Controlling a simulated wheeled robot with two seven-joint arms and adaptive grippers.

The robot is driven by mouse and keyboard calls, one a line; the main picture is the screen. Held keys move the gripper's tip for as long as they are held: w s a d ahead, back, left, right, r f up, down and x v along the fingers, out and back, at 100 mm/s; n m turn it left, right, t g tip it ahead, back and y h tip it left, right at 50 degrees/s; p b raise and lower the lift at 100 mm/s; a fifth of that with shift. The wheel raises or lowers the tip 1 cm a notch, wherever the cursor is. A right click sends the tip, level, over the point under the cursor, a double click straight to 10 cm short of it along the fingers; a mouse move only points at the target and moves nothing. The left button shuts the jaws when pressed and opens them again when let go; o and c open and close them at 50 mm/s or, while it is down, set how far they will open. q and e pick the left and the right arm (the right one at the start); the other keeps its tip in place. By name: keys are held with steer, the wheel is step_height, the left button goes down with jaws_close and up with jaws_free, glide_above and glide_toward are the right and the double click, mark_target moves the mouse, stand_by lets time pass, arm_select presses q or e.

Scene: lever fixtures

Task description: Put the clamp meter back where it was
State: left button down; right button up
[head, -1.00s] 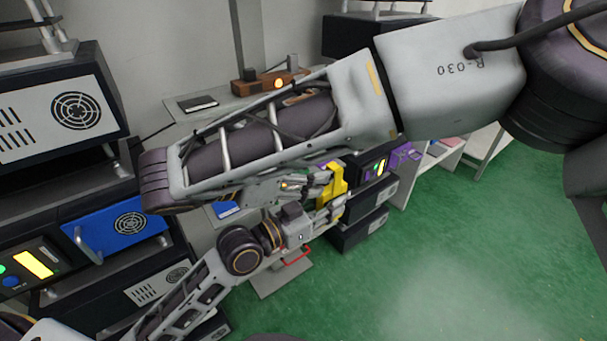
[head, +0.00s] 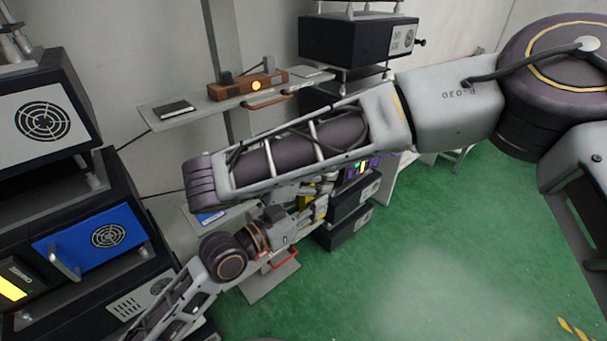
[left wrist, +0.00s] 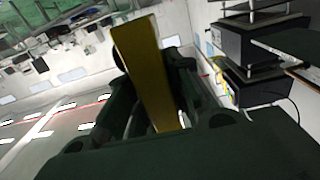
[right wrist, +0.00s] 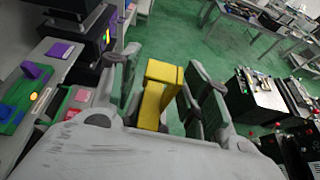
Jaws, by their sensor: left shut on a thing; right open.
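The clamp meter is the yellow thing (left wrist: 148,75) held in my left gripper (left wrist: 158,70). In the left wrist view my left fingers are shut on it. In the head view my left gripper (head: 312,212) is below my right forearm, and only a little yellow shows there. In the right wrist view the yellow clamp meter (right wrist: 160,92) lies between the spread fingers of my right gripper (right wrist: 160,75), with gaps beside it. In the head view my right forearm hides most of the right gripper and the meter.
A wall shelf (head: 160,120) holds a dark flat item (head: 175,108) and a brown box (head: 232,90) with an orange light. Black cabinets, one with a blue panel (head: 95,240), stand at left. Black units stand behind my grippers.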

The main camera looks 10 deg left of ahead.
steer(key=shift+x, duration=1.9)
jaws_close()
arm_select(q)
steer(key=c, duration=1.2)
jaws_free()
arm_select(e)
steer(key=shift+r, duration=0.1)
